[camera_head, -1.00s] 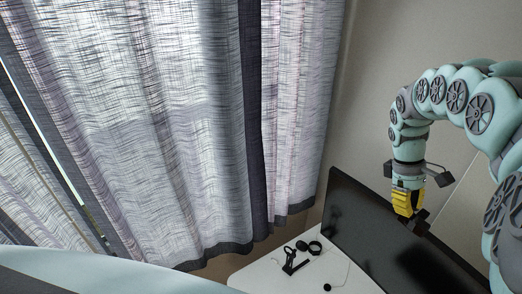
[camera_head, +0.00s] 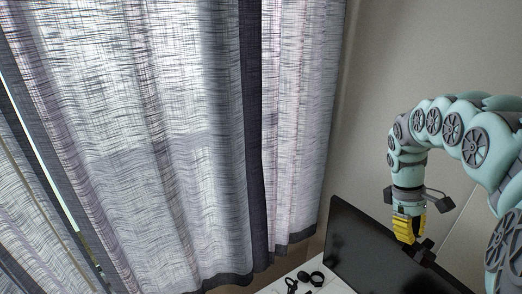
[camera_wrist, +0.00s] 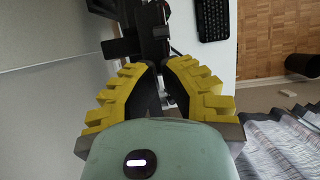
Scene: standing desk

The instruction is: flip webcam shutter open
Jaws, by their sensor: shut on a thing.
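The monitor (camera_head: 375,250) stands on the desk, its dark screen seen at a slant in the head view. A small dark block that looks like the webcam (camera_head: 425,249) sits at the monitor's top edge. My gripper (camera_head: 411,241), with yellow ridged fingers, points down onto it. In the wrist view the fingertips of my gripper (camera_wrist: 162,68) come together on a dark part of the webcam (camera_wrist: 148,40). The shutter itself is too small and dark to make out, so I cannot tell its position.
The white desk (camera_wrist: 216,60) carries a black keyboard (camera_wrist: 212,18). Small black items (camera_head: 303,276) lie on the desk left of the monitor. Grey curtains (camera_head: 180,150) hang at the left. A dark cylinder (camera_wrist: 302,64) stands near the wooden floor (camera_wrist: 275,25).

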